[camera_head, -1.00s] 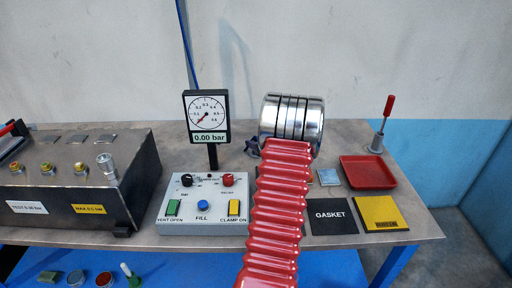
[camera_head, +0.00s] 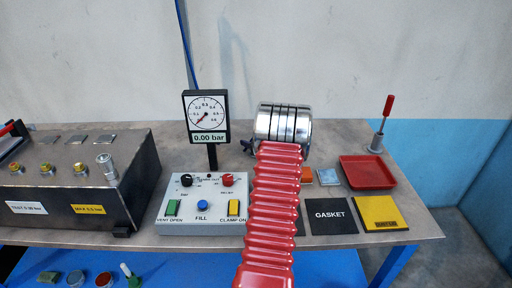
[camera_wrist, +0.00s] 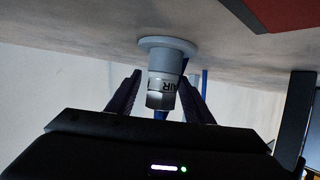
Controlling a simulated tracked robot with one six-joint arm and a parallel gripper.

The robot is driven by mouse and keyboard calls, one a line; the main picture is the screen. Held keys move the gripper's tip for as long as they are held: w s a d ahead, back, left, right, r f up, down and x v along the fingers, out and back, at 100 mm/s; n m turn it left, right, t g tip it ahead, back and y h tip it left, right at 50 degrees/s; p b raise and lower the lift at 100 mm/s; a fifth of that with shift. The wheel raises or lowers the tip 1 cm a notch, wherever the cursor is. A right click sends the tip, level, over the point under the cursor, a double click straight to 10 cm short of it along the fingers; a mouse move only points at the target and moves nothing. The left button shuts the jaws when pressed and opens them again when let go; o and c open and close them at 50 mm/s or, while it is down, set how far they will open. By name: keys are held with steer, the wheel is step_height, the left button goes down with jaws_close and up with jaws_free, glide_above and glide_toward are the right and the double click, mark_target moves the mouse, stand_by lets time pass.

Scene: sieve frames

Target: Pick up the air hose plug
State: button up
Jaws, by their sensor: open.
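The air hose plug (camera_wrist: 163,85) is a pale grey and metallic cylinder with dark "AIR" lettering, seen in the wrist view. It stands against a round grey flange (camera_wrist: 168,47) on the table surface, and blue hose shows beside and behind it. My gripper (camera_wrist: 160,79) is open, with one dark finger on each side of the plug. Whether either finger touches it I cannot tell. In the head view my own arm hides the plug and most of the gripper.
A control box (camera_head: 203,216) and pressure gauge (camera_head: 207,112) stand left of my arm. A gasket mat (camera_head: 330,216), yellow pad (camera_head: 379,213), red tray (camera_head: 367,173) and red-handled tool (camera_head: 386,110) are at the right. A dark metal test case (camera_head: 75,183) fills the left.

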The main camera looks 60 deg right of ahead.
steer(key=shift+c, duration=0.5)
jaws_close()
